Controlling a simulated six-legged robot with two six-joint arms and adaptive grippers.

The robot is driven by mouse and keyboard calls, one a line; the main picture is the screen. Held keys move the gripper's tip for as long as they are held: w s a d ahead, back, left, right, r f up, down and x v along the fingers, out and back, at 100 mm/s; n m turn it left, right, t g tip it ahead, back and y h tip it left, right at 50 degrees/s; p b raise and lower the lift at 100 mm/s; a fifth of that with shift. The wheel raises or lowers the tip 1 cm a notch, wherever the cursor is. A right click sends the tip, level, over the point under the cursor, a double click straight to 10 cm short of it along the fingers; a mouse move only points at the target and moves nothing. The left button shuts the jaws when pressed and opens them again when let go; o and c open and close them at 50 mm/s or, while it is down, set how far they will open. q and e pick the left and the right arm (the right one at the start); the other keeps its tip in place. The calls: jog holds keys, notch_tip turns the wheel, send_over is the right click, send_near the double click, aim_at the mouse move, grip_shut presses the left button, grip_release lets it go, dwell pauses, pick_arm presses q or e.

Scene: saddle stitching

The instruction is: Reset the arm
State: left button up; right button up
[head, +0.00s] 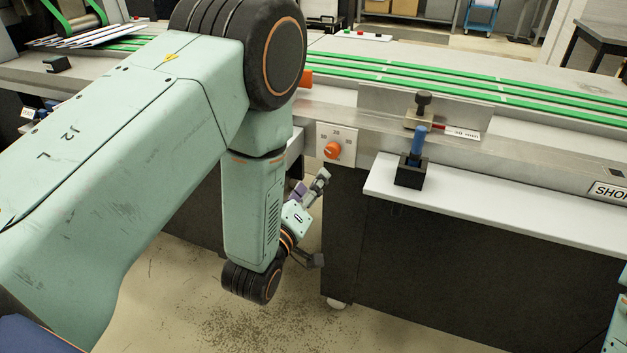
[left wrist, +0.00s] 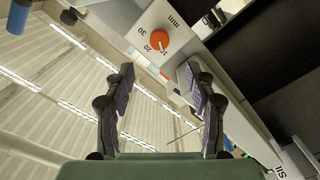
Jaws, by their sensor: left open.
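My left arm comes in from the left in the head view, bends at a black elbow joint and hangs down in front of the machine. My left gripper (head: 311,190) is small and partly hidden behind the forearm there, below the orange dial (head: 333,150). In the left wrist view my left gripper (left wrist: 158,76) is open, its two purple-padded fingers apart with nothing between them. The orange dial also shows in that view (left wrist: 159,40), just beyond the fingertips. Only a small mint part of my right arm shows at the right edge of the head view; its gripper is out of frame.
A white ledge (head: 520,218) juts from the machine front, with a blue-handled tool (head: 417,145) upright in a black holder (head: 410,173). A dark-knobbed stop (head: 423,106) sits behind it. Green belts (head: 440,76) run across the machine. Floor (head: 190,290) below the gripper is open.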

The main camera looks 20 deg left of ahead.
pick_arm(q)
jog(key=s+a+f+m+g, duration=0.1)
jog(key=s+f+m+g, duration=0.3)
jog(key=f, duration=0.3)
jog(key=s+a+f+m+g, duration=0.1)
jog(key=s+f+m+g, duration=0.1)
jog(key=s+f+g, duration=0.5)
jog(key=s+f+m+g, duration=0.1)
jog(key=s+f+g, duration=0.2)
jog(key=s, duration=0.9)
jog(key=s+a+f+m+g, duration=0.1)
jog(key=s+f+g, duration=0.3)
jog(key=s, duration=0.8)
jog(key=shift+s+a+f+y, duration=0.2)
jog(key=shift+s+f+y, duration=0.15)
jog(key=shift+f, duration=0.25)
